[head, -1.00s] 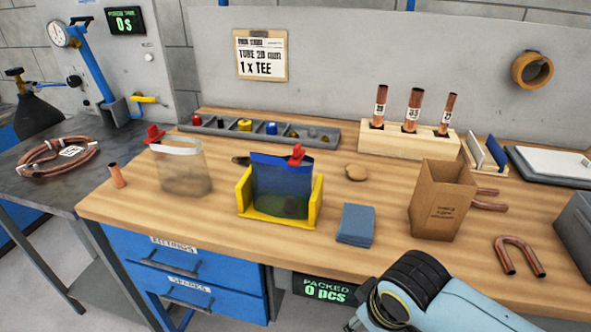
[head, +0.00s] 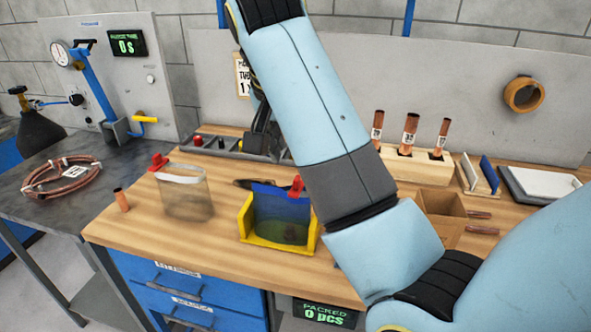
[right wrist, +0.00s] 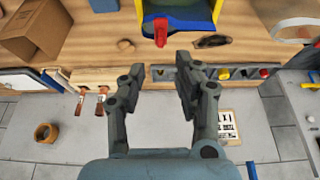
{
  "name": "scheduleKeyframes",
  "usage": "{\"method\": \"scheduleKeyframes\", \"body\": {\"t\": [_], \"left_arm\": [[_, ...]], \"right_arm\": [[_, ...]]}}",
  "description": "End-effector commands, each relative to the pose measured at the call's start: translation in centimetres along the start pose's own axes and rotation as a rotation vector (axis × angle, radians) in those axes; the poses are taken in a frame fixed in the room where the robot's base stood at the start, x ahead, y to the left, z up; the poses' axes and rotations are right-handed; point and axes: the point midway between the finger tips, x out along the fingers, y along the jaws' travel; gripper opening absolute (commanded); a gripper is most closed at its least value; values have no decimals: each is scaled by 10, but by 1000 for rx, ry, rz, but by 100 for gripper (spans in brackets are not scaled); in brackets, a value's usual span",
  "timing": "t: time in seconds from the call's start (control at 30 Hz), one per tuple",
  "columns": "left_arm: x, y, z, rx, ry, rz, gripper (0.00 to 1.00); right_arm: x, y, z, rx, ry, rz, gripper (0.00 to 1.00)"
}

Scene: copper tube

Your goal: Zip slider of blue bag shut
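The blue bag (head: 282,208) stands upright in a yellow holder (head: 245,222) on the wooden bench. Its red slider (head: 297,186) sits at the right end of the bag's top edge, close beside my right arm. The slider also shows at the top of the right wrist view (right wrist: 160,32), with part of the blue bag (right wrist: 190,6) behind it. My right gripper (right wrist: 158,85) is open and empty, its two fingers apart, with the slider beyond their tips. In the head view the dark gripper (head: 264,135) hangs behind the bag, over the parts tray. My left gripper is out of view.
A clear bag (head: 186,198) with a red slider stands left of the holder. The grey parts tray (head: 222,150) runs along the back.

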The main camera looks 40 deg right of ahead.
Motion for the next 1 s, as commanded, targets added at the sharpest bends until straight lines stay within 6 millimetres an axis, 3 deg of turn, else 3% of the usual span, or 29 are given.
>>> {"method": "scheduleKeyframes", "body": {"t": [0.07,0.17,0.5,0.7,1.0], "left_arm": [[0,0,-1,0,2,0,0],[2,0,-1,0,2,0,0],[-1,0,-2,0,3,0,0],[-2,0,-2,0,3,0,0],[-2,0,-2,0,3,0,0]], "right_arm": [[-5,-3,-4,24,-1,4,33],[4,-3,-4,30,-1,8,33],[68,-2,-4,26,-2,8,33],[94,-2,-4,26,-1,5,33],[101,-2,-4,27,-1,3,33]]}}
